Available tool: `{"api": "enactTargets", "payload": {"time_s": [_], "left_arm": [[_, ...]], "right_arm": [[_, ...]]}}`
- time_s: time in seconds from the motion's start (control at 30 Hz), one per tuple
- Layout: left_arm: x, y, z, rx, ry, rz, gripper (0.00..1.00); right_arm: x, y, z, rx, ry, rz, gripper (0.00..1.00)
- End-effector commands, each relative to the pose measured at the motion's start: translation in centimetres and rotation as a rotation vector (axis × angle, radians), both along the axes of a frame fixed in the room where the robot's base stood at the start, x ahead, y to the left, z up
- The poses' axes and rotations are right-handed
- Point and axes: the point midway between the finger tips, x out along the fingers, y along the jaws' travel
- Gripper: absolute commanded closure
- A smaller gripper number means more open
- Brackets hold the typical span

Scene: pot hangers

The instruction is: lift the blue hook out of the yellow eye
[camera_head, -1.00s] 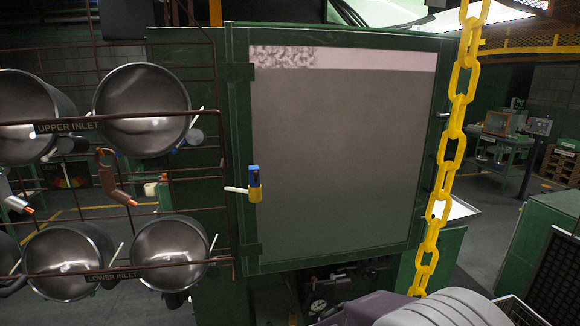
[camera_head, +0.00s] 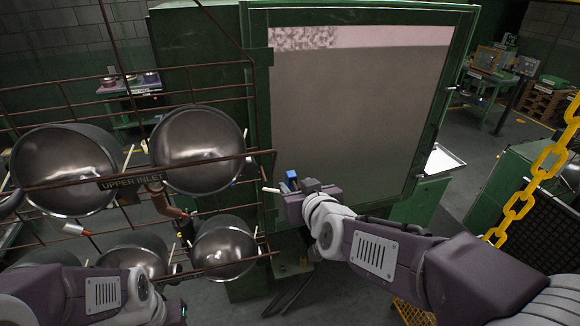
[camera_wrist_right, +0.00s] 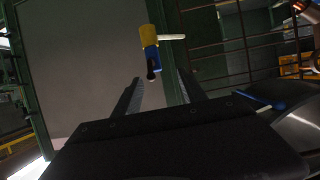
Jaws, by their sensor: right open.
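The blue hook (camera_head: 292,176) is at the left edge of the green-framed panel, with its top showing just beyond my right gripper (camera_head: 290,188). In the right wrist view the blue hook (camera_wrist_right: 151,58) meets the yellow eye (camera_wrist_right: 149,34), which has a pale rod sticking out sideways. My right gripper (camera_wrist_right: 158,77) is open. The hook's end lies between the lines of its two fingers, near their tips, with no clear contact. The yellow eye is hidden by my right gripper in the head view. My left arm is at the lower left; its fingers do not show.
A wire rack (camera_head: 75,90) with several round steel pots (camera_head: 198,150) stands left of the panel (camera_head: 360,110), close to my right gripper. A yellow chain (camera_head: 540,175) hangs at the right. A pale tray (camera_head: 440,162) sits beyond the panel's right edge.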

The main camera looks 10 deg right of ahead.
Motion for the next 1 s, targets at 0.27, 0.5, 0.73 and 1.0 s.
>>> {"api": "enactTargets", "payload": {"time_s": [0.27, 0.5, 0.73, 1.0], "left_arm": [[0.0, 0.0, -0.7, 0.000, 0.000, 0.000, 0.64], [0.0, 0.0, -0.1, 0.000, 0.000, 0.000, 0.64], [0.0, 0.0, 1.2, 0.000, 0.000, 0.000, 0.64], [0.0, 0.0, 1.2, 0.000, 0.000, 0.000, 0.64]], "right_arm": [[3.3, 0.0, -1.7, -0.001, 0.004, -0.001, 0.51], [4.9, -0.2, -2.2, -0.002, 0.007, -0.001, 0.51], [8.0, -0.3, -3.4, -0.001, 0.006, 0.000, 0.51], [8.4, -0.3, -3.7, 0.000, 0.002, 0.000, 0.51]]}}
